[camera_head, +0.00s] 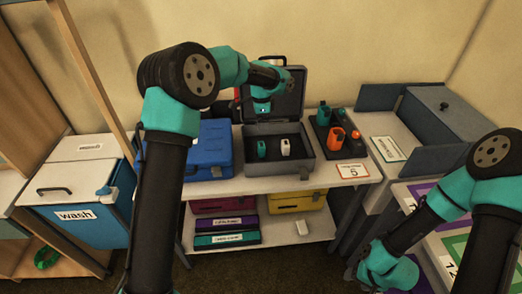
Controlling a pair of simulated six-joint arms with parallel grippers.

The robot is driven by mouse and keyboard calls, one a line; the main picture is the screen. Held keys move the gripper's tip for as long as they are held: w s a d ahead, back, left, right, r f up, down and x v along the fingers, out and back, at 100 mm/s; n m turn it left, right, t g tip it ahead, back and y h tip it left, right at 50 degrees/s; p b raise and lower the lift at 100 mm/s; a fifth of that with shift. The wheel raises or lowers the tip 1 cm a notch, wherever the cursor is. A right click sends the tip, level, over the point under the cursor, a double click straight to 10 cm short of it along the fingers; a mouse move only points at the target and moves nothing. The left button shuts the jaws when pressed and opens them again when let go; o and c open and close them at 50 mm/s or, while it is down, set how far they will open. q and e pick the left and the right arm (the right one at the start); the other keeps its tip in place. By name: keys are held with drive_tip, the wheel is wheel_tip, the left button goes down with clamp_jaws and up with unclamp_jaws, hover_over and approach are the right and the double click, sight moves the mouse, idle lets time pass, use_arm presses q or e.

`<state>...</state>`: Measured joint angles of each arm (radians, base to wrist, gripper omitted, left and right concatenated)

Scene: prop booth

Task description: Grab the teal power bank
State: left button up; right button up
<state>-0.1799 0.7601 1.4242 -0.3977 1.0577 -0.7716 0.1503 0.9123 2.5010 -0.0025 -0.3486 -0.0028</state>
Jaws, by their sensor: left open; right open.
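An open grey case (308,165) stands on the shelf unit's top with its lid raised at the back. A small teal item (261,149), which looks like the teal power bank, stands upright inside it, left of a white item (285,147). My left gripper (262,106) is open in front of the raised lid, above and apart from the teal item. Its fingers are small and dark here. My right gripper (358,266) is open low at the right, in front of the shelf unit and far from the case.
A blue case (212,147) stands left of the grey case. A dark tray (322,140) with teal and orange items is to its right, behind a number card (352,171). Lower are a yellow case (297,202), flat boxes and a white block (302,228). A "wash" bin (75,214) stands left.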

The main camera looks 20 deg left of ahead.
sight(261, 144)
use_arm(q)
wheel_tip(261, 144, down, 10)
idle(0.4)
drive_tip(key=shift+s+f, duration=0.15)
drive_tip(key=shift+f, duration=2.45)
drive_tip(key=shift+c, duration=0.2)
drive_tip(key=c, duration=1)
